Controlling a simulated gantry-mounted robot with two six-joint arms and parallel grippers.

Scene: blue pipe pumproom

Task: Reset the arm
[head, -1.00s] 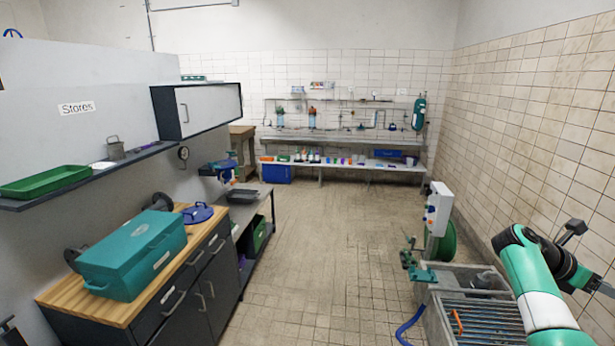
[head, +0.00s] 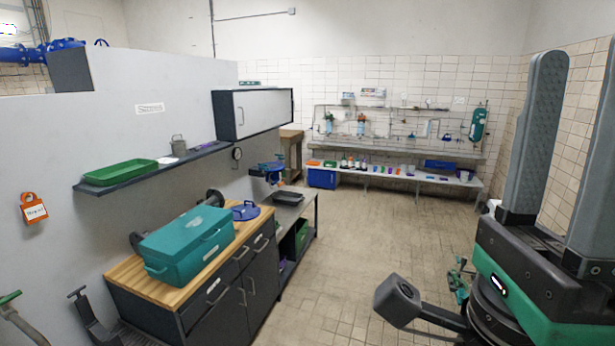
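My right gripper (head: 580,90) stands large and close at the right edge of the head view. Its two grey ribbed fingers point upward with a clear gap between them, and I see nothing held there. The far finger is partly cut off by the picture edge. Below the fingers are my black and green wrist parts. My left gripper does not show.
A teal toolbox (head: 187,247) and a blue lidded pan (head: 245,211) sit on the wooden-topped cabinet at left. A green tray (head: 120,172) lies on the wall shelf. A white wall cabinet (head: 262,110) juts out. The middle floor (head: 350,250) is clear.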

